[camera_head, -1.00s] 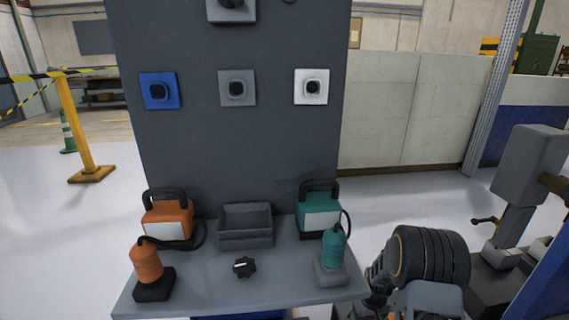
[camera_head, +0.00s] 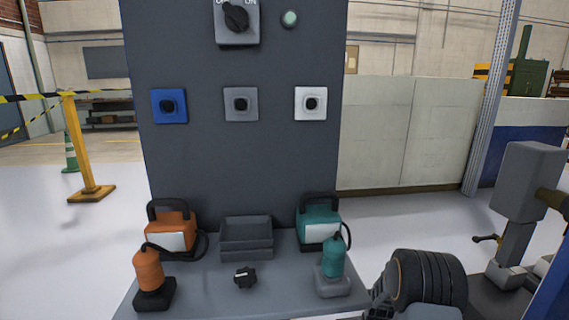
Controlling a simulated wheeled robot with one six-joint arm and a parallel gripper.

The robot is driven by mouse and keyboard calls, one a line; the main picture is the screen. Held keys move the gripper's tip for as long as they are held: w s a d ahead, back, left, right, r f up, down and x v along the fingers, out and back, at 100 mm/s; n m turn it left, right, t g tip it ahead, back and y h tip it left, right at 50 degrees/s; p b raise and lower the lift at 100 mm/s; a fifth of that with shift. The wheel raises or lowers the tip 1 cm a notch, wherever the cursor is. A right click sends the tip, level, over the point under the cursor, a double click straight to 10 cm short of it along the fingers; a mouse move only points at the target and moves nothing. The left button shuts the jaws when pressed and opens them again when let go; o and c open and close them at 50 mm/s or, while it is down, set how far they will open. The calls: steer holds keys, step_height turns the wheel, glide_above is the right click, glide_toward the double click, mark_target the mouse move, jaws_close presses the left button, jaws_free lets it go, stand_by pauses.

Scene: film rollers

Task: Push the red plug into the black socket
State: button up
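No clearly red plug and no clearly black socket shows. An orange plug (camera_head: 148,269) with a black cable stands upright in a black holder (camera_head: 155,294) at the table's left. A teal plug (camera_head: 334,262) stands in a grey holder (camera_head: 332,285) at the right. Part of my arm shows at the lower right, but my gripper's fingers are not in view.
An orange box (camera_head: 173,239) and a teal box (camera_head: 318,238) flank a grey bin (camera_head: 246,238). A small black knob (camera_head: 245,277) lies in front. A rotary switch (camera_head: 237,22) and pale green lamp (camera_head: 290,19) sit high on the panel. A grey machine (camera_head: 528,180) stands right.

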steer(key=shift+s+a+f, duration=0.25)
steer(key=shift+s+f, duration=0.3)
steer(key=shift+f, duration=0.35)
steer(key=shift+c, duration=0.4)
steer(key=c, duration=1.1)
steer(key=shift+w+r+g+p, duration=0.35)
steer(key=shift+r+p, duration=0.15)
steer(key=shift+p, duration=0.4)
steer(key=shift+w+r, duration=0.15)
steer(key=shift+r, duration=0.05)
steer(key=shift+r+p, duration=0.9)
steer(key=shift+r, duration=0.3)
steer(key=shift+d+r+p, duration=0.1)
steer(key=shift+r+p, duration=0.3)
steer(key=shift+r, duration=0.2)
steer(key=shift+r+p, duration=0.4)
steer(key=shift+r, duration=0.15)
